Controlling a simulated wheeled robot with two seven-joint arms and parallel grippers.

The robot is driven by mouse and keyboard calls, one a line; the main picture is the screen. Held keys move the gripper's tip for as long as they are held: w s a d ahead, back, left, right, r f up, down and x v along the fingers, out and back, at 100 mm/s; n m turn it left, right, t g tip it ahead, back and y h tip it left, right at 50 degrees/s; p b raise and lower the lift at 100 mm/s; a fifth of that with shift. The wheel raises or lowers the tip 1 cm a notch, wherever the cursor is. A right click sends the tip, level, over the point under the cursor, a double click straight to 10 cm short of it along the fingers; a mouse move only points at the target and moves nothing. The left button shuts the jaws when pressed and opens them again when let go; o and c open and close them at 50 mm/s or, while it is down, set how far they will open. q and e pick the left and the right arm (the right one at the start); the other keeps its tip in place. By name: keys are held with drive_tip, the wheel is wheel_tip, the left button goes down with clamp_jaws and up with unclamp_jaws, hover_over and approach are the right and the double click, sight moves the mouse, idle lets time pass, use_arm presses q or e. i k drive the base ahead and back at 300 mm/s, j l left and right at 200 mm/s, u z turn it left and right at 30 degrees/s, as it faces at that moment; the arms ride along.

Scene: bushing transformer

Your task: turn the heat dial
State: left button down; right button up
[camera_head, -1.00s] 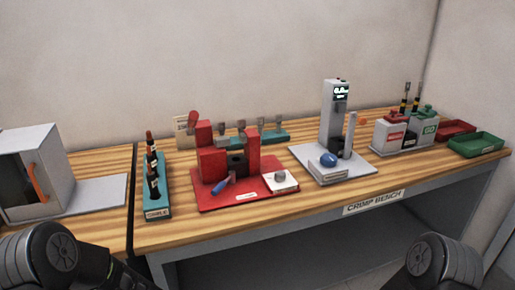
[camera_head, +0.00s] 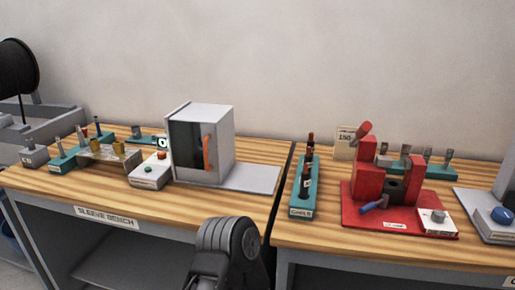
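A small light control box (camera_head: 150,174) stands on the sleeve bench, just left of the grey heater cabinet. It carries an orange knob (camera_head: 161,155), which looks like the heat dial, and a dark round knob or button (camera_head: 148,167) nearer the front. A small display (camera_head: 163,143) shows behind it; its reading is too small to tell. The grey cabinet (camera_head: 211,120) has a dark front and an orange handle (camera_head: 208,152). A dark link of my arm rises at the bottom middle, in front of the bench. Neither gripper is in view.
The sleeve bench (camera_head: 105,216) has a teal tool rack (camera_head: 62,166) at the left. A grey plate (camera_head: 250,179) lies right of the cabinet. Beyond the bench gap stand a teal cable rack (camera_head: 302,211) and a red press (camera_head: 370,188). The bench front strip is mostly clear.

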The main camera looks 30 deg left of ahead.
sight(162, 154)
drive_tip(key=u, duration=1.55)
drive_tip(key=j+z, duration=0.1)
drive_tip(key=z, duration=0.75)
drive_tip(key=j+z, duration=0.4)
drive_tip(key=j, duration=0.15)
drive_tip(key=j+z, duration=0.4)
drive_tip(key=j, duration=0.15)
drive_tip(key=k+j+z, duration=0.2)
drive_tip(key=j+z, duration=0.2)
drive_tip(key=k+j, duration=0.15)
drive_tip(key=j, duration=0.2)
drive_tip(key=k+j, duration=0.1)
drive_tip(key=j, duration=0.25)
drive_tip(key=k+j, duration=0.15)
drive_tip(key=j, duration=0.2)
drive_tip(key=k+j+z, duration=0.1)
drive_tip(key=j, duration=0.3)
